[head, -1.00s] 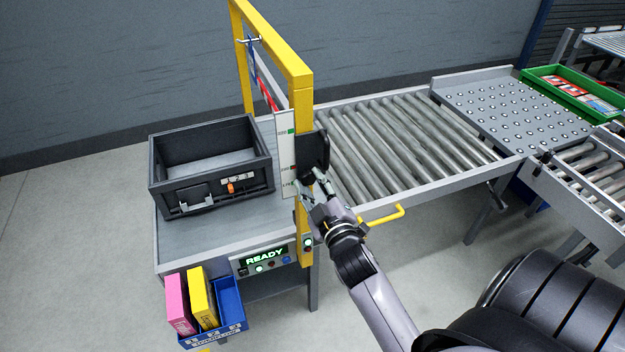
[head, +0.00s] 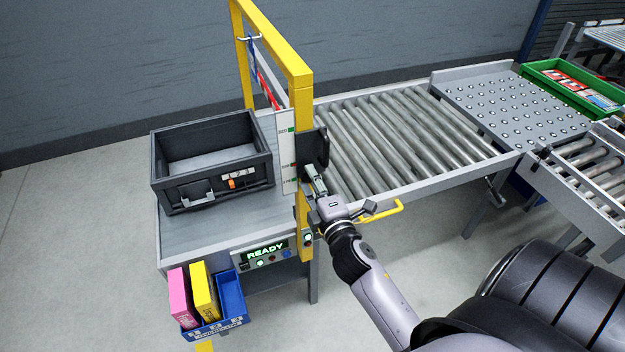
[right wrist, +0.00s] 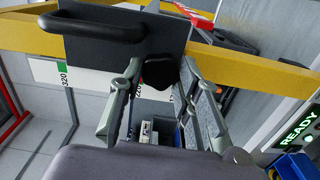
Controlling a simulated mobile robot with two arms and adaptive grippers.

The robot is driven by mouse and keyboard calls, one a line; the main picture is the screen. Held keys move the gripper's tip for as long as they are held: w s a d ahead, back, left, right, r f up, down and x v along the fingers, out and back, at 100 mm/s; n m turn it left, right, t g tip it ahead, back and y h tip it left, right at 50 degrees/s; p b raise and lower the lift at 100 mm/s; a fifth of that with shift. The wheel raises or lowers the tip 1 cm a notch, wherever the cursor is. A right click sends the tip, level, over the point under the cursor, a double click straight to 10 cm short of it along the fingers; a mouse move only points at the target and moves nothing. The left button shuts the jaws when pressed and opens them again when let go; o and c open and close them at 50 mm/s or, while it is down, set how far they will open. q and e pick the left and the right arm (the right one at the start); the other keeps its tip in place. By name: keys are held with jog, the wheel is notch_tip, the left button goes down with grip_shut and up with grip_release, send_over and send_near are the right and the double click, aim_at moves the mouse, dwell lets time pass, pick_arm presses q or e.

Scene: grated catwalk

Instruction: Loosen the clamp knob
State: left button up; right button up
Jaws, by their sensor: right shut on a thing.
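The black clamp knob (right wrist: 158,72) sits against a dark plate (right wrist: 165,30) with a bar handle; the plate is mounted on the yellow post. In the right wrist view, my right gripper (right wrist: 160,82) has one finger on each side of the knob and is shut on it. In the head view, my right gripper (head: 313,178) is at the front of the dark plate (head: 313,150), beside the white scale strip (head: 287,155), and hides the knob. My left gripper is in neither view.
A yellow frame (head: 302,95) stands over the grey table. A black crate (head: 215,165) with a small orange part is left of it. The roller conveyor (head: 400,140) runs right, with a yellow handle (head: 385,211) on its near side. A panel (head: 265,252) reads READY.

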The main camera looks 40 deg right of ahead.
jog(key=shift+n, duration=0.4)
jog(key=o, duration=1.1)
jog(key=shift+o, duration=0.2)
jog(key=v, duration=0.7)
jog(key=shift+s, duration=0.25)
jog(key=shift+a, duration=0.1)
